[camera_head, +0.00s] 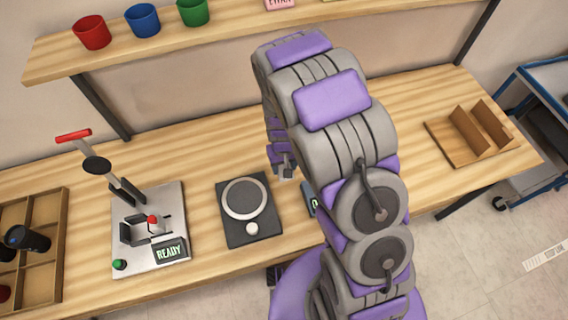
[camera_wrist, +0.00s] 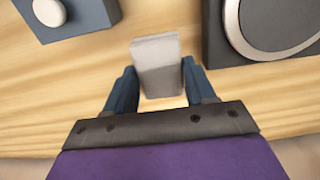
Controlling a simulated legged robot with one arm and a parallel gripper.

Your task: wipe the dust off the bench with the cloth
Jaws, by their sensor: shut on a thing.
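My gripper (camera_head: 284,166) is over the wooden bench (camera_head: 190,150), partly hidden behind my arm in the head view. In the wrist view my gripper (camera_wrist: 160,85) has its dark blue fingers on both sides of a pale grey, flat piece that looks like the folded cloth (camera_wrist: 157,62). The cloth is upright between the fingers, above or against the bench (camera_wrist: 60,90); I cannot tell whether it touches. The cloth is not clear in the head view. I cannot make out any dust on the bare wood.
A dark plate with a grey ring (camera_head: 250,207) stands left of my arm, near the marker press (camera_head: 150,235) marked READY. A compartment tray (camera_head: 60,240) is at far left. A wooden holder (camera_head: 470,135) is at right. The shelf (camera_head: 160,50) holds cups.

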